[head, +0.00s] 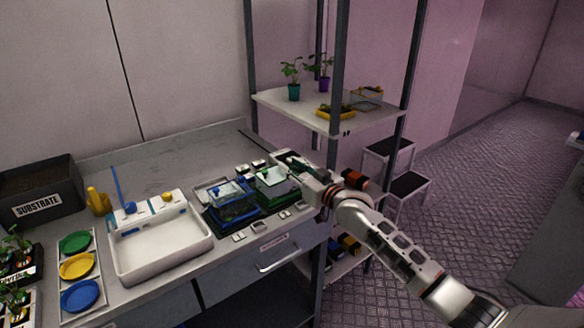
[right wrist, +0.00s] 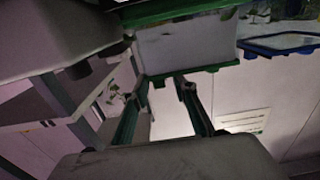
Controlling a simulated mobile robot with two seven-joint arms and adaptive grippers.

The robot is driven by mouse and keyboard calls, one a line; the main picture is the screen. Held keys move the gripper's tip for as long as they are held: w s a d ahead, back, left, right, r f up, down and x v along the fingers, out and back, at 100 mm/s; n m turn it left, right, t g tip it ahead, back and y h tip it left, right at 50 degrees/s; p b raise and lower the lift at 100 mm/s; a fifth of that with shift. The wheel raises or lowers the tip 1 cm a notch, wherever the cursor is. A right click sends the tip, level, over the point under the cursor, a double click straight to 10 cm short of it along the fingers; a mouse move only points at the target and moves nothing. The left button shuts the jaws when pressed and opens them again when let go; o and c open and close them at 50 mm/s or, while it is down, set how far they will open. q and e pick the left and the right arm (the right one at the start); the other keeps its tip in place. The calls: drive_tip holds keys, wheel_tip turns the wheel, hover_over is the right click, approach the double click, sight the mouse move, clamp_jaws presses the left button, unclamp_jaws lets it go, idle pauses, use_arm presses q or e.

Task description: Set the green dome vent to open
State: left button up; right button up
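The green dome (head: 279,190), a clear box-like cover with green edging, stands on the bench beside the blue dome (head: 236,209). A small green piece shows on its top, but its vent setting is too small to read. My right gripper (head: 297,164) is at the dome's far right side, beside its upper part; I cannot tell whether it touches. In the right wrist view the two fingers (right wrist: 162,84) are apart with nothing between them, and the green-edged dome (right wrist: 185,50) is just beyond their tips. The blue dome's edge (right wrist: 280,50) shows at the right. My left gripper is out of view.
A white sink-like tray (head: 160,240) stands left of the domes. Green, yellow and blue dishes (head: 77,268) and a substrate box (head: 40,190) are farther left. A rack post (head: 335,90) and shelf (head: 330,110) with plants stand close to my right arm. Small tags lie around the domes.

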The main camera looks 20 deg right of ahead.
clamp_jaws()
drive_tip(key=shift+b+x, duration=0.65)
drive_tip(key=shift+x, duration=0.95)
drive_tip(key=shift+w+a, duration=0.1)
drive_tip(key=shift+w, duration=0.2)
unclamp_jaws()
drive_tip(key=shift+s, duration=0.1)
